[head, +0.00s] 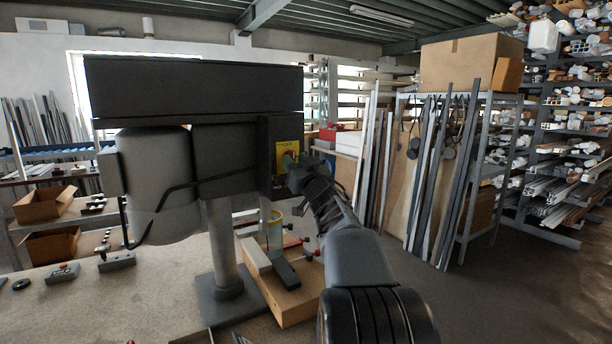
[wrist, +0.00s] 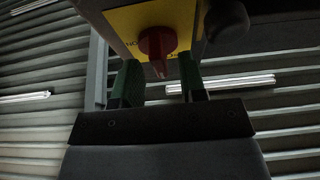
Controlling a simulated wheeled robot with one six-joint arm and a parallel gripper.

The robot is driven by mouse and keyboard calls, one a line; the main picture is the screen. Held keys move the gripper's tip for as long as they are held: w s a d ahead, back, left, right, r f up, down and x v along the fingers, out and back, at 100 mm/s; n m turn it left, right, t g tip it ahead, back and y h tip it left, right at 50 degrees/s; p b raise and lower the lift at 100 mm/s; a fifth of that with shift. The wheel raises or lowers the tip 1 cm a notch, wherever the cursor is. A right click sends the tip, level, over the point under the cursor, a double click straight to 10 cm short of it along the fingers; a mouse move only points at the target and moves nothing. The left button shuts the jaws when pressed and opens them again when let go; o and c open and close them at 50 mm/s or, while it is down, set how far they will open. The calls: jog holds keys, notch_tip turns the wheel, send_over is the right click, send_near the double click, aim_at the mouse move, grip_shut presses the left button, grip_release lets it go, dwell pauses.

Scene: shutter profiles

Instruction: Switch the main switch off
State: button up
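The main switch is a red rotary knob (wrist: 157,43) on a yellow plate (wrist: 125,22) with partly legible lettering. In the wrist view its grip bar points down, slightly tilted. My gripper (wrist: 159,64) is open, with one dark green finger on each side of the knob's lower part and nothing clamped between them. In the head view the yellow plate (head: 288,148) is on the right end of the dark machine (head: 225,150). My gripper (head: 292,165) is right at the plate there and hides most of the knob.
A grey motor cylinder (head: 160,190) hangs on the machine's left, and a grey column (head: 222,245) supports it. A wooden block (head: 293,300) with clamps stands below the switch. Racks of profiles (head: 570,120) fill the right side. Open floor (head: 480,300) lies at the front right.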

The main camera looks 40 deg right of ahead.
jog(key=b+v, duration=0.4)
jog(key=v, duration=0.9)
jog(key=shift+s+f, duration=0.1)
jog(key=shift+f, duration=0.05)
